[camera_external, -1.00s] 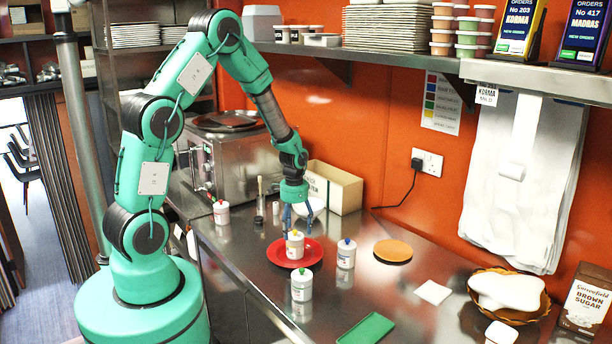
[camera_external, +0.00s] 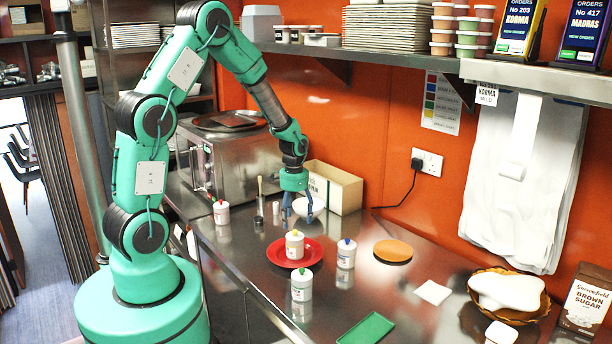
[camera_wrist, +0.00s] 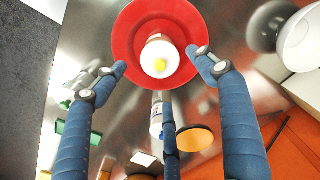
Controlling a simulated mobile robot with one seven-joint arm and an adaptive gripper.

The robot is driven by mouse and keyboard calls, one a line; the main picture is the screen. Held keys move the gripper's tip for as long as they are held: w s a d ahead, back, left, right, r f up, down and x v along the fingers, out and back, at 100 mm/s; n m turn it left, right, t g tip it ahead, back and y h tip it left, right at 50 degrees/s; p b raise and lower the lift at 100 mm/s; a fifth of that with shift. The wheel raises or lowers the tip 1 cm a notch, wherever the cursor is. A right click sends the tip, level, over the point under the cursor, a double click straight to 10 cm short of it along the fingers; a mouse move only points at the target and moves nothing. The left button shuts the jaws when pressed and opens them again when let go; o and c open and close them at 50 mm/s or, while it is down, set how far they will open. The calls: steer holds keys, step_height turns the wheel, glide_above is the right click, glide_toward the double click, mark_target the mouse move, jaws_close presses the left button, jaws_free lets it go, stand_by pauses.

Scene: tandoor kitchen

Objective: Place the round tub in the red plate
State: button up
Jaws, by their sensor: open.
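In the wrist view the tub (camera_wrist: 155,62) sits inside the rim of the red plate (camera_wrist: 127,40). My gripper (camera_external: 297,215) is open and empty, above and behind the tub and apart from it. Its blue fingers (camera_wrist: 162,75) spread on both sides of the tub in the wrist view.
An orange disc (camera_external: 393,251), a green tray (camera_external: 367,330) and a white bowl (camera_external: 309,206) are also on the counter. A box (camera_external: 338,188) stands against the wall.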

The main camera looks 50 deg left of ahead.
steer(key=shift+d+r, duration=0.15)
steer(key=shift+r, duration=0.4)
steer(key=s+d+r+n+t, duration=0.1)
steer(key=s+d+r, duration=0.25)
steer(key=r, duration=0.75)
steer(key=s+d+r+t, duration=0.2)
steer(key=s+r, duration=0.3)
steer(key=r, duration=0.5)
steer(key=s+d+r+t, duration=0.1)
steer(key=s+d+r, duration=0.1)
steer(key=s+r, duration=0.4)
steer(key=s+d+r+n+t, duration=0.1)
steer(key=s+d+r, duration=0.2)
steer(key=s, duration=1)
step_height(320, 180, up, 3)
steer(key=shift+r+n+t, duration=0.1)
steer(key=shift+n+t, duration=0.2)
steer(key=shift+d, duration=0.1)
step_height(320, 180, down, 8)
steer(key=b, duration=0.8)
